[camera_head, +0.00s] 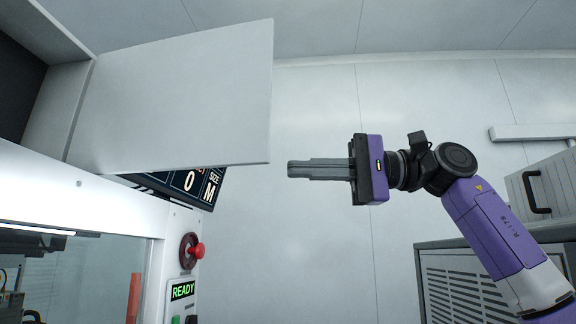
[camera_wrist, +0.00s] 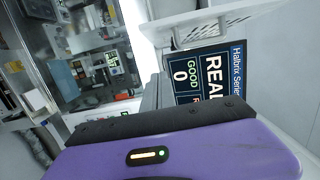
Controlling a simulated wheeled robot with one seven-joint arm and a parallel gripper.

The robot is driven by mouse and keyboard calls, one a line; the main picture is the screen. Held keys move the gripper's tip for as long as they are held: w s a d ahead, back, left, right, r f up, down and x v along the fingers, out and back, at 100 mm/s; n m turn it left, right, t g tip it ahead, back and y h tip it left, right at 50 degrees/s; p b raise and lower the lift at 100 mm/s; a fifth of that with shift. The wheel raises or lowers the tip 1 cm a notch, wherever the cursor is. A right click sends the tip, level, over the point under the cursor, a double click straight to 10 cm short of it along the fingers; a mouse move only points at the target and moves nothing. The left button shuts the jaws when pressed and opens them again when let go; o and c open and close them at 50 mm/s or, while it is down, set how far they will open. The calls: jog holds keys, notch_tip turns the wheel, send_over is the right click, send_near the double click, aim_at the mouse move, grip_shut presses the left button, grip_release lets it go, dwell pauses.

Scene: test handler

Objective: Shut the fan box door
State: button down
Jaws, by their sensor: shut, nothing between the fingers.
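The fan box door (camera_head: 180,95) is a flat pale panel at the upper left in the head view. It stands open, swung out from the box (camera_head: 45,30) on its left, whose dark inside partly shows. My gripper (camera_head: 290,169) is shut and empty. In the picture it lies to the right of the door's lower right corner, with a gap between them. In the wrist view the shut fingers (camera_wrist: 157,92) point toward the machine front. A pale slatted panel (camera_wrist: 215,20) shows at the top there; I cannot tell whether it belongs to the fan box.
A dark status screen (camera_head: 190,186) sits below the door. A red stop button (camera_head: 196,251) and a green READY sign (camera_head: 182,291) are on the machine front. A grey cabinet (camera_head: 450,285) and a handled case (camera_head: 545,190) stand at right.

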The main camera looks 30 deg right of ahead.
aim_at(244, 161)
jog(key=a, duration=0.3)
jog(key=w+a+p, duration=0.1)
jog(key=a, duration=0.2)
jog(key=a+p, duration=0.1)
jog(key=a, duration=0.2)
jog(key=shift+w+a, duration=0.15)
jog(key=shift+w, duration=0.1)
jog(key=shift+s+a+p, duration=0.3)
jog(key=shift+s+a, duration=0.05)
jog(key=shift+a, duration=0.05)
jog(key=shift+s, duration=0.1)
